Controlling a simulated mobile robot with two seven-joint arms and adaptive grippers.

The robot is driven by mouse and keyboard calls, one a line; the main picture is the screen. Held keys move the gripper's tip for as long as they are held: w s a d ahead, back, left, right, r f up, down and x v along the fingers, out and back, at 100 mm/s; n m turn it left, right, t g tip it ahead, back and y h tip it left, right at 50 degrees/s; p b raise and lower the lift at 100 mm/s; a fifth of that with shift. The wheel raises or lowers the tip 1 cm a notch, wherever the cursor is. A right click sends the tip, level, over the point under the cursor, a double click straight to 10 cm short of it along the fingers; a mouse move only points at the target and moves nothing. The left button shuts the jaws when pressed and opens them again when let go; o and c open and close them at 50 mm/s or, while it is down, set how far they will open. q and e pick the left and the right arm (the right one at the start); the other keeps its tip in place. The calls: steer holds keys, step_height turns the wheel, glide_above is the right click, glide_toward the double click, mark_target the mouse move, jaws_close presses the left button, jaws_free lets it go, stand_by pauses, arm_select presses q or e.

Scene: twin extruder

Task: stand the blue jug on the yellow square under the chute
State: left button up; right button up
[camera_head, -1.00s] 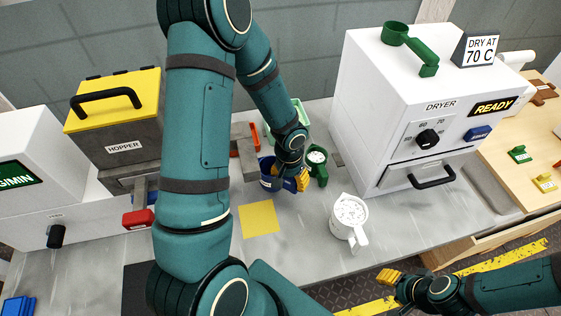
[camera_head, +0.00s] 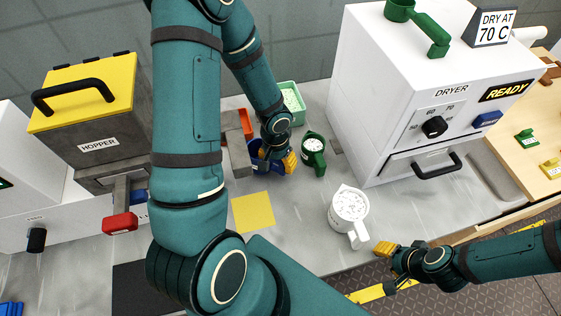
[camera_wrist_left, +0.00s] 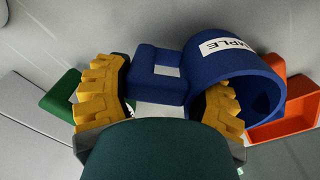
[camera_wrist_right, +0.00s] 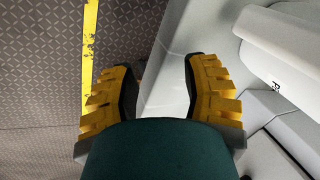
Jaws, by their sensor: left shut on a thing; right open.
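The blue jug (camera_head: 255,155) is on the grey bench, partly hidden by my left gripper (camera_head: 279,162). In the left wrist view the blue jug (camera_wrist_left: 235,82) has a white label ending in "MPLE", and my left gripper (camera_wrist_left: 160,100) is shut on its handle. The yellow square (camera_head: 253,212) lies bare on the bench, nearer the front than the jug. I cannot make out the chute clearly; my left arm covers much of that area. My right gripper (camera_head: 386,262) is open and empty by the bench's front edge; it also shows in the right wrist view (camera_wrist_right: 160,90).
A green jug (camera_head: 313,152) of white pellets stands right of the blue one. A white jug (camera_head: 349,210) stands near my right gripper. A pale green tray (camera_head: 291,104) is behind. The hopper (camera_head: 95,130) is left, the dryer (camera_head: 400,110) right.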

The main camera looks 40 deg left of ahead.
arm_select(q)
steer(key=shift+d+f, duration=0.1)
steer(key=shift+s+a, duration=0.1)
steer(key=shift+a, duration=0.1)
steer(key=shift+f, duration=0.1)
steer(key=o, duration=1.3)
steer(key=shift+c, duration=0.2)
